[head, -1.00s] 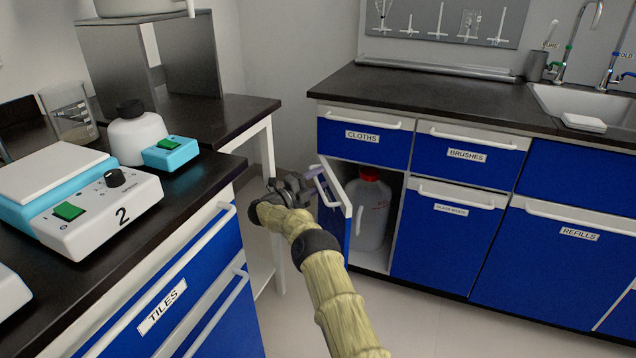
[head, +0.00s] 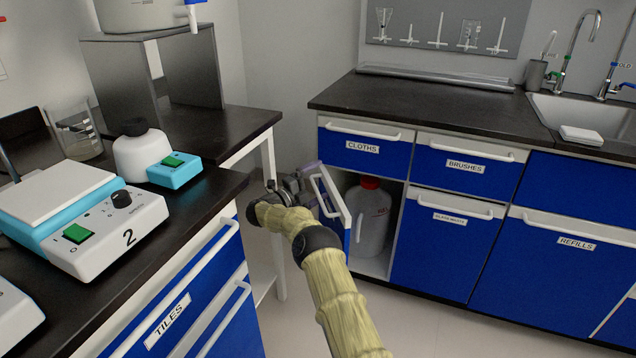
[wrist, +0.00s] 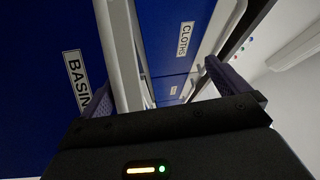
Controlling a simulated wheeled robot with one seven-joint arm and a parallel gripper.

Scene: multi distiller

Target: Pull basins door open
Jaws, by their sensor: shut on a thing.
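The basins door (head: 342,202) is a blue panel with a white rim below the drawer labelled CLOTHS. It stands swung out from the cabinet, hinged at its left side. In the wrist view its blue face (wrist: 35,60) fills the left, with the label partly cut off as "BASIN". My gripper (head: 308,182) is at the door's upper part, shut on its white handle (head: 324,196). The wrist view shows both fingers (wrist: 168,88), but the exact contact is hard to see. My arm hides the door's lower part.
A white bottle with a red cap (head: 370,222) stands inside the open compartment. The counter with the tiles drawers (head: 170,318) is close on the left, with a white table (head: 272,160) behind it. Grey floor (head: 440,320) is clear at the front right.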

